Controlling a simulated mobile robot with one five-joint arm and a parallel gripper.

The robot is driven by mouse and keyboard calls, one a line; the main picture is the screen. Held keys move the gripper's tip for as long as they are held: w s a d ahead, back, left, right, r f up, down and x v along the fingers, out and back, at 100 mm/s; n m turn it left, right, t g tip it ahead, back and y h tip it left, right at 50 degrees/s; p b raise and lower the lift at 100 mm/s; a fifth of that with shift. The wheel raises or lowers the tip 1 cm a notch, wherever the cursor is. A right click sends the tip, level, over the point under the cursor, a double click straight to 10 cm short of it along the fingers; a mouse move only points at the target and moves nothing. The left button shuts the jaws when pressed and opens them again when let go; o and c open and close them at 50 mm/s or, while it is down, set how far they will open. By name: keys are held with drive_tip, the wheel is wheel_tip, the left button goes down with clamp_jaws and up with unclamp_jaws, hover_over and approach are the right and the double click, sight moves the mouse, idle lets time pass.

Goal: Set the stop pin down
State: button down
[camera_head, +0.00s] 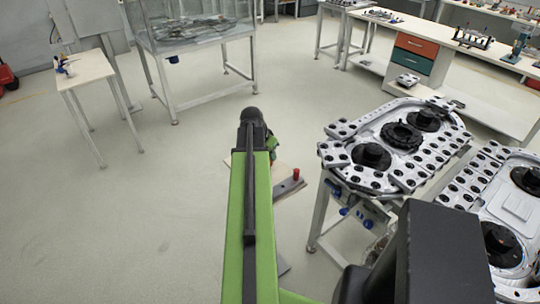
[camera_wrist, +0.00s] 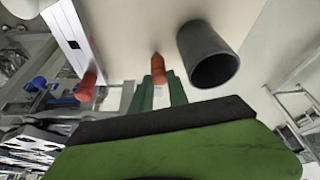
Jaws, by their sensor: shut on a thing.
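My gripper (camera_wrist: 160,88) shows in the wrist view as two green fingers shut on an orange-brown pin (camera_wrist: 158,66), which I take to be the stop pin. The pin's tapered tip points away from the fingers, over a pale surface (camera_wrist: 125,25); I cannot tell if it touches that surface. A dark grey hollow cylinder (camera_wrist: 207,55) is just right of the pin. A red cylinder (camera_wrist: 86,85) is to the left, by a metal rail (camera_wrist: 70,28). In the head view my gripper (camera_head: 271,147) is mostly hidden behind my arm, and the held pin does not show.
In the head view the red cylinder (camera_head: 296,174) is on a grey rail (camera_head: 290,187) right of my arm. A metal-topped stand with black round parts (camera_head: 371,156) is close on the right. A small table (camera_head: 88,70) stands far left. The floor on the left is clear.

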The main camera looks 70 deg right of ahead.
drive_tip(key=shift+f, duration=0.2)
drive_tip(key=c, duration=1.6)
unclamp_jaws()
drive_tip(key=shift+o, duration=0.2)
drive_tip(key=shift+r, duration=0.1)
drive_tip(key=p+v, duration=1.1)
drive_tip(key=v, duration=0.1)
drive_tip(key=shift+r, duration=0.15)
